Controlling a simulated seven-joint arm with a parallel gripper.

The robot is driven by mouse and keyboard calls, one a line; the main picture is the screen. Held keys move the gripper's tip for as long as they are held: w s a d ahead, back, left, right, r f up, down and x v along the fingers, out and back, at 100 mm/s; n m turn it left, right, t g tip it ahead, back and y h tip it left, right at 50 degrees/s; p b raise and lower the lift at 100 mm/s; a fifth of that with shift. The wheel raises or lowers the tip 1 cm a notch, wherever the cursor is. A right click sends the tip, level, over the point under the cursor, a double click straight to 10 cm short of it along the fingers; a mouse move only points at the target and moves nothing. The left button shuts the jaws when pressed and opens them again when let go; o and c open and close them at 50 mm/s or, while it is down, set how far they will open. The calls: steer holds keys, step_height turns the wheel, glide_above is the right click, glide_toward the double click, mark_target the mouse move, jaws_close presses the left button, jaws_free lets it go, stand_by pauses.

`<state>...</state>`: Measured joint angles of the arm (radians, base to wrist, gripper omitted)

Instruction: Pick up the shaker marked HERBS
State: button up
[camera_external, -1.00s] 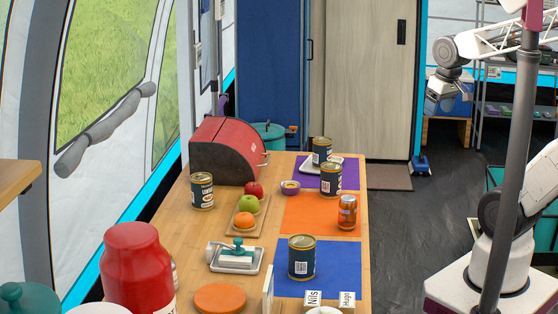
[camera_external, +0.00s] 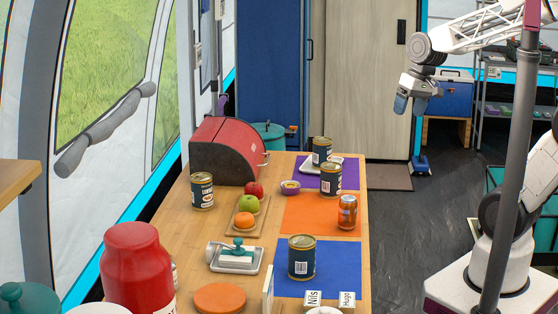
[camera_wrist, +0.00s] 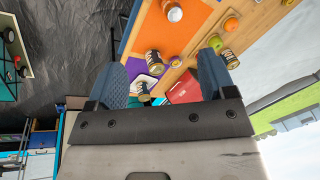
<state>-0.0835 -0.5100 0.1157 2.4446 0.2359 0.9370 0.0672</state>
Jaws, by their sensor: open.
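I cannot make out a shaker marked HERBS in either view. My gripper (camera_external: 403,104) hangs in the air to the right of the table, high above the floor. It is open and empty; in the wrist view its two blue fingers (camera_wrist: 162,72) stand wide apart, with part of the table showing between and beyond them. The table (camera_external: 190,239) carries several dark labelled cans, one at the front on a blue mat (camera_external: 302,257) and one near the red bread box (camera_external: 202,191). None shows a HERBS label.
A red bread box (camera_external: 222,152) stands at the table's far left. An orange can (camera_external: 347,212) stands on an orange mat (camera_external: 305,214). Fruit lies on a wooden board (camera_external: 234,230). A large red jar (camera_external: 136,270) stands at front left. The space between gripper and table is clear.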

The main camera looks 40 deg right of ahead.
steer(key=w+a+f+m+g+y, duration=0.1)
steer(key=w+a+f+m+y, duration=0.15)
steer(key=w+a, duration=0.6)
steer(key=w+a+f+m+g+y, duration=0.1)
steer(key=w+a+f+m+y, duration=0.2)
steer(key=a, duration=1.1)
steer(key=w+a+f+m+g+y, duration=0.15)
steer(key=w+a+f, duration=0.3)
steer(key=a, duration=0.65)
steer(key=w+a+f+m+y, duration=0.1)
steer(key=a+f+m, duration=0.2)
steer(key=a+f, duration=0.4)
steer(key=a+f+m+t+y, duration=0.1)
steer(key=a+f+m, duration=0.2)
steer(key=a+f, duration=0.5)
steer(key=w+a+f+m+y, duration=0.1)
steer(key=a+f+m+y, duration=0.1)
steer(key=a+f, duration=0.5)
steer(key=shift+w+a+f+m+t, duration=0.15)
steer(key=shift+a+m, duration=0.2)
steer(key=shift+a, duration=1.3)
steer(key=shift+w+a+m+t, duration=0.15)
steer(key=shift+a+m, duration=0.2)
steer(key=shift+a, duration=1.25)
steer(key=shift+a+f, duration=0.2)
steer(key=shift+x, duration=1.25)
steer(key=shift+a, duration=0.15)
